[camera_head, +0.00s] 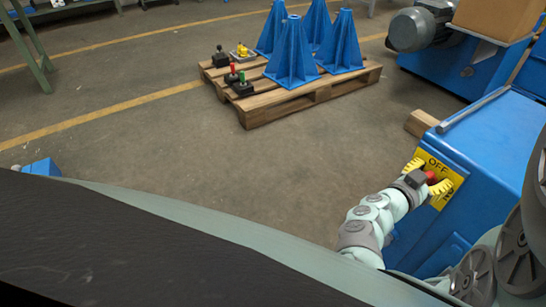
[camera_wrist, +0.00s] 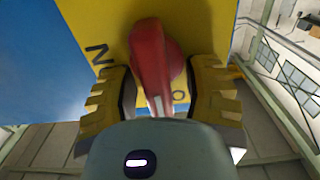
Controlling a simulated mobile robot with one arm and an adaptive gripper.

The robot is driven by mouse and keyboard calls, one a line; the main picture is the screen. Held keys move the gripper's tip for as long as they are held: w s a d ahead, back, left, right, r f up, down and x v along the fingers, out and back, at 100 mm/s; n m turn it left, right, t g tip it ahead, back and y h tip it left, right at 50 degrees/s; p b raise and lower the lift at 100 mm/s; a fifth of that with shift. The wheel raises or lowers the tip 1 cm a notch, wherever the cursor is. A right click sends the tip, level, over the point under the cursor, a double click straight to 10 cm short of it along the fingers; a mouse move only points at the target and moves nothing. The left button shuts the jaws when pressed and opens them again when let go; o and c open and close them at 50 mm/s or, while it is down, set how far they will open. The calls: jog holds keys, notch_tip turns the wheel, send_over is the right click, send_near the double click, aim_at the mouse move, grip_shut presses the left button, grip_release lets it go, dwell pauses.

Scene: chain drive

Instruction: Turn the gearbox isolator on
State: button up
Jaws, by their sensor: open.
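A letter N shows on the plate (camera_wrist: 202,20) at the left and an O lower right of the handle. My gripper (camera_head: 427,177) is open, its yellow fingers on either side of the handle. In the wrist view both fingers (camera_wrist: 160,92) appear apart from it. The fingers hide other lettering.
The blue housing (camera_head: 500,140) fills the right side. A wooden pallet (camera_head: 300,105) with blue stands (camera_head: 291,55) and small switch-like parts (camera_head: 243,88) lies at the back. A grey motor (camera_head: 418,28) is at the upper right. The floor between is clear.

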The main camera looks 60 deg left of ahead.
grip_shut()
dwell(0.3)
jog(key=shift+d+m, duration=0.1)
jog(key=shift+m, duration=0.2)
jog(key=m+b, duration=0.1)
jog(key=m, duration=0.2)
jog(key=d+m+b, duration=0.1)
jog(key=m+b, duration=0.1)
jog(key=m, duration=0.1)
jog(key=m+b, duration=0.2)
jog(key=m, duration=0.1)
jog(key=shift+d+f, duration=0.15)
jog(key=shift+f, duration=0.25)
jog(key=shift+d+f+m+b, duration=0.1)
jog(key=shift+f+m+b, duration=0.1)
jog(key=shift+m+b, duration=1.55)
jog(key=shift+d+f+m+b, duration=0.15)
jog(key=shift+m+b, duration=1)
jog(key=shift+m, duration=1.2)
jog(key=shift+a, duration=0.1)
jog(key=shift+c, duration=0.4)
grip_release()
jog(key=shift+f, duration=0.15)
